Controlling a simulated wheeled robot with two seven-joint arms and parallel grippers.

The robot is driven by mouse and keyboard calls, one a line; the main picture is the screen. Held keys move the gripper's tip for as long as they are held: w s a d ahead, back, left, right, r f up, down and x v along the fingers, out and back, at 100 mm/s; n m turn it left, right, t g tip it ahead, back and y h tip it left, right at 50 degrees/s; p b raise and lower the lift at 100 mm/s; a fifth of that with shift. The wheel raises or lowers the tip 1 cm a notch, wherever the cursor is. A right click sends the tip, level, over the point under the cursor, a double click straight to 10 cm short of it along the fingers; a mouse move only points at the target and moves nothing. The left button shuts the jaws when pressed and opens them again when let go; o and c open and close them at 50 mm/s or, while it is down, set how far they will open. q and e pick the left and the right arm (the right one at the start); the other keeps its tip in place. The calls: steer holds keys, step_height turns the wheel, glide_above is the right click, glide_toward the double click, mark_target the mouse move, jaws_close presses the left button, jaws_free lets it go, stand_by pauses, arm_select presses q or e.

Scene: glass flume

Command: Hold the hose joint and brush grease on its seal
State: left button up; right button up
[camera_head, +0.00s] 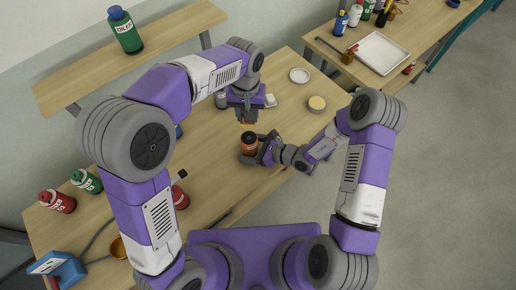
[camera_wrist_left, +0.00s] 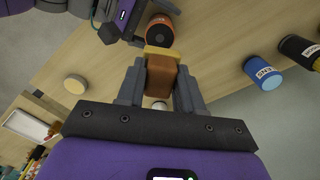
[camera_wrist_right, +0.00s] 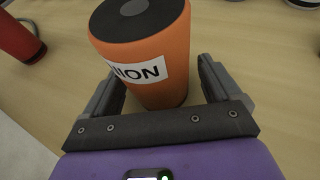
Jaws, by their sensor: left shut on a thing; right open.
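The hose joint looks to be the upright orange cylinder with a black top (camera_head: 249,141) on the table; its label reads "NION" in the right wrist view (camera_wrist_right: 155,60). My right gripper (camera_wrist_right: 160,90) is open, with its fingers on either side of the cylinder's lower part. My left gripper (camera_wrist_left: 160,85) points down and is shut on a brown block with a yellow end (camera_wrist_left: 161,70), which looks like the brush. In the head view the brush end is just above and behind the orange cylinder. The seal cannot be made out.
A white dish (camera_head: 299,75) and a pale yellow round tub (camera_head: 316,103) stand to the right on the table. Red (camera_head: 57,201) and green (camera_head: 87,181) bottles and a blue box (camera_head: 57,270) are at the left. A side table holds a white tray (camera_head: 382,53).

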steer(key=shift+a, duration=0.1)
steer(key=c, duration=1.1)
steer(key=shift+c, duration=0.2)
